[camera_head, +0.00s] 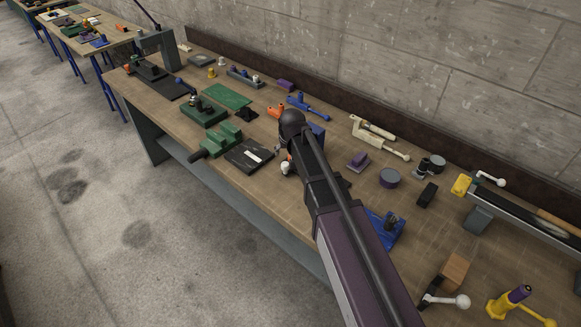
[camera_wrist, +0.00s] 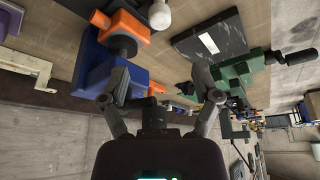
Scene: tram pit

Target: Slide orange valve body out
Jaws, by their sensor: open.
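The orange valve body (camera_wrist: 124,28) is at the upper left of the wrist view, with a dark round part on its near face. It sits at a blue block (camera_wrist: 92,68); I cannot tell how deep it is seated. A white ball (camera_wrist: 160,15) is beside it. My gripper (camera_wrist: 165,88) is open and empty, its left finger close to the blue block and the valve body; contact cannot be told. In the head view my arm hides most of this spot, with part of the blue block (camera_head: 318,130) showing behind it.
A black plate with a white label (camera_head: 249,155) and a green vise (camera_head: 220,138) stand to the left. Another orange piece (camera_head: 276,111) and a blue tool (camera_head: 308,107) lie behind. The concrete wall (camera_head: 400,60) bounds the bench.

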